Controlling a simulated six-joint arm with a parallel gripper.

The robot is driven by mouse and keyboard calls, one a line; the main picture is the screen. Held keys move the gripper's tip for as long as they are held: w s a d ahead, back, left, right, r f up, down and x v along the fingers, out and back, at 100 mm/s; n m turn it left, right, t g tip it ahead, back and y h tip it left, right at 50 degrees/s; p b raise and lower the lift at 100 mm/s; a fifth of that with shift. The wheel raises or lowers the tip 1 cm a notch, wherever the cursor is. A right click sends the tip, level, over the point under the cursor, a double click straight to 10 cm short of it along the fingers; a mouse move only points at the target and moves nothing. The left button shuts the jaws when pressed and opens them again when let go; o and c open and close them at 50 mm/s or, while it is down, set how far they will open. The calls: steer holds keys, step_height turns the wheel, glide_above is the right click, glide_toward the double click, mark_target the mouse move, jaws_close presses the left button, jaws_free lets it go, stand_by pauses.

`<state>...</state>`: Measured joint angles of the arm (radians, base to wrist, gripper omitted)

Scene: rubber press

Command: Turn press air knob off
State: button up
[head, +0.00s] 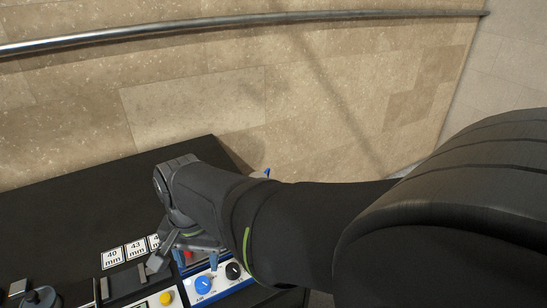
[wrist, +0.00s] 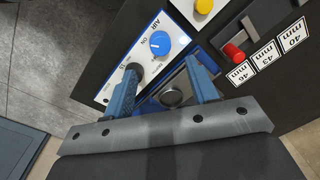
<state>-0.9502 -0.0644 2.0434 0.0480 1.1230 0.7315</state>
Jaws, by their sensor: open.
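The blue press air knob (wrist: 159,43) sits on a white panel (wrist: 118,59) with AIR and ON lettering beside it in the wrist view. It also shows in the head view (head: 203,285). My gripper (wrist: 162,68) is open, with its two blue fingers spread. The blue knob lies just beyond the fingertips, roughly between them in the picture; I cannot tell the distance. I see no contact. Which setting the knob's mark points to is too small to tell. My gripper (head: 196,260) is partly hidden behind my wrist in the head view.
A black knob (head: 233,271) is right of the blue one. A yellow button (wrist: 204,6) and a red button (wrist: 233,51) are close by, beside mm labels (wrist: 265,55). A round dark metal part (wrist: 172,96) shows between the fingers. The black tabletop (head: 70,215) is clear toward the back.

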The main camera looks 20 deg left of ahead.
mark_target(202, 282)
steer(key=f, duration=0.8)
steer(key=shift+a, duration=0.25)
steer(key=c, duration=1)
